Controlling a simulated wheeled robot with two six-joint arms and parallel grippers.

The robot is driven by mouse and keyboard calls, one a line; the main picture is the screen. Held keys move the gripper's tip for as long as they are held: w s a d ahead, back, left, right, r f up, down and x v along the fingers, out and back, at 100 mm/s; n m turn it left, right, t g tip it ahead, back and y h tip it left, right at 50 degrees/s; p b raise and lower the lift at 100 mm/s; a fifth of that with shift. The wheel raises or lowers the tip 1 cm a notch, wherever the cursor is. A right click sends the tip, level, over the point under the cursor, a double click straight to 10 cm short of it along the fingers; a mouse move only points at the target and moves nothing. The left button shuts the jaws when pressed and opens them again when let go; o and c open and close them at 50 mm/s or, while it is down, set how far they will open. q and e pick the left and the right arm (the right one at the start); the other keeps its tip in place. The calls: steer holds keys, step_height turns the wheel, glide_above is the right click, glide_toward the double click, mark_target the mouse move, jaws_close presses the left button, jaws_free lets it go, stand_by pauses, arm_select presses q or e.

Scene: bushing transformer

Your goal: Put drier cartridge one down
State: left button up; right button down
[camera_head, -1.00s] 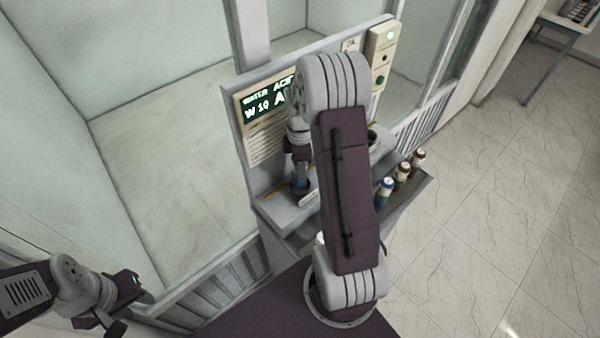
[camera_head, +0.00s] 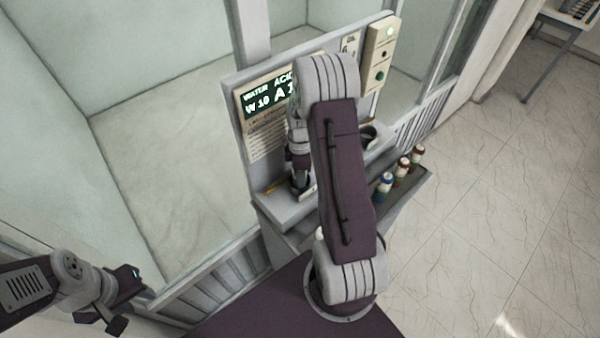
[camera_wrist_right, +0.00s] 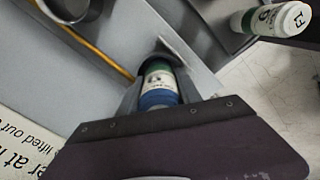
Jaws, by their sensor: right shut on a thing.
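Drier cartridge one (camera_wrist_right: 160,85), with blue, white and green bands, is between the fingers of my right gripper (camera_wrist_right: 163,62) in the right wrist view. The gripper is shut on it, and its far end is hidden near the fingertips. In the head view my right gripper (camera_head: 300,186) is low over the grey shelf of the panel unit, and the arm hides part of it. I cannot tell whether the cartridge touches the shelf. My left gripper (camera_head: 122,300) is at the lower left, away from the unit; its jaw opening is unclear.
A panel (camera_head: 265,135) with a lit display rises behind the shelf. A dark round cup (camera_head: 368,134) is right of the arm.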

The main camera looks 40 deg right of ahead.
steer(key=c, duration=0.8)
jaws_free()
steer(key=shift+s, duration=0.1)
